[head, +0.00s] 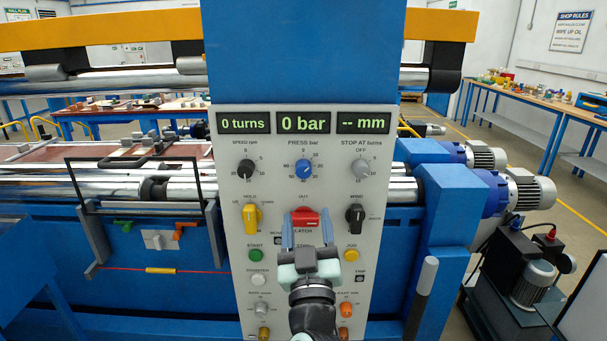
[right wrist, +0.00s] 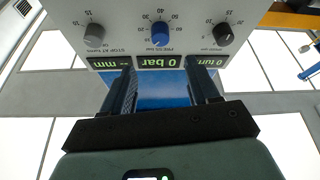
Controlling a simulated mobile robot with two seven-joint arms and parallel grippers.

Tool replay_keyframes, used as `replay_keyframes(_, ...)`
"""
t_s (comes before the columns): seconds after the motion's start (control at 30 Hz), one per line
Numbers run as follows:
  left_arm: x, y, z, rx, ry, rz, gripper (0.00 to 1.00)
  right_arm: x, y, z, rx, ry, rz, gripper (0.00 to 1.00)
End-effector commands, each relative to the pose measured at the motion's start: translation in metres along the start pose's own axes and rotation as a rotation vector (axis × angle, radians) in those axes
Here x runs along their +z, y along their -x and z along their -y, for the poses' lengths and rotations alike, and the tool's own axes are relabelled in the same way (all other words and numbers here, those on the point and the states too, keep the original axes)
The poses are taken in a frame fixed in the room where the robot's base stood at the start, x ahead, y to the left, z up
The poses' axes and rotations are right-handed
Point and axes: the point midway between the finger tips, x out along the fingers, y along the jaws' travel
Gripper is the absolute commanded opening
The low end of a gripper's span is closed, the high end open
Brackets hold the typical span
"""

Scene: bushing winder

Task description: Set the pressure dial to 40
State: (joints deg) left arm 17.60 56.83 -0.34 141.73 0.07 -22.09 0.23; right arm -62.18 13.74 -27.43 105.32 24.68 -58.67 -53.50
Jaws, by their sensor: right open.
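The pressure dial (head: 303,168) is a blue knob marked PRESS bar, in the upper middle of the grey control panel (head: 228,190). The display above it (head: 303,123) reads 0 bar. The dial also shows in the right wrist view (right wrist: 160,34), where the panel appears upside down. I cannot tell exactly where its pointer stands. My right gripper (head: 306,232) is open and empty, below the dial in the head view and over the area of the red latch handle (head: 305,216). It is apart from the dial. My left gripper is not in view.
A dark speed knob (head: 246,169) and a grey stop knob (head: 361,170) flank the dial. Below are a yellow hold knob (head: 251,218) and a black wind knob (head: 355,216). Steel rollers (head: 90,186) extend left of the panel.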

Motion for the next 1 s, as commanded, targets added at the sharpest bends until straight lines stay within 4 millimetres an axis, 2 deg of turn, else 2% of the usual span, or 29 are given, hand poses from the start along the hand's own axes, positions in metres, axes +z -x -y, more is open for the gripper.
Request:
replay_keyframes(0.3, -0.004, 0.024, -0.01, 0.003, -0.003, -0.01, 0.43, -0.002, -0.069, 0.0, -0.001, 0.007, -0.001, 0.6)
replay_keyframes(0.5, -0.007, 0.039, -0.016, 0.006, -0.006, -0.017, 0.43, -0.001, -0.103, 0.0, -0.001, 0.005, 0.0, 0.6)
replay_keyframes(0.7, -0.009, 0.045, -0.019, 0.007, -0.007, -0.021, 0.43, 0.0, -0.118, 0.001, -0.002, 0.002, 0.001, 0.6)
replay_keyframes(1.0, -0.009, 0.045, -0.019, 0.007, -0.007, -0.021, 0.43, 0.002, -0.119, 0.001, -0.003, 0.002, 0.002, 0.6)
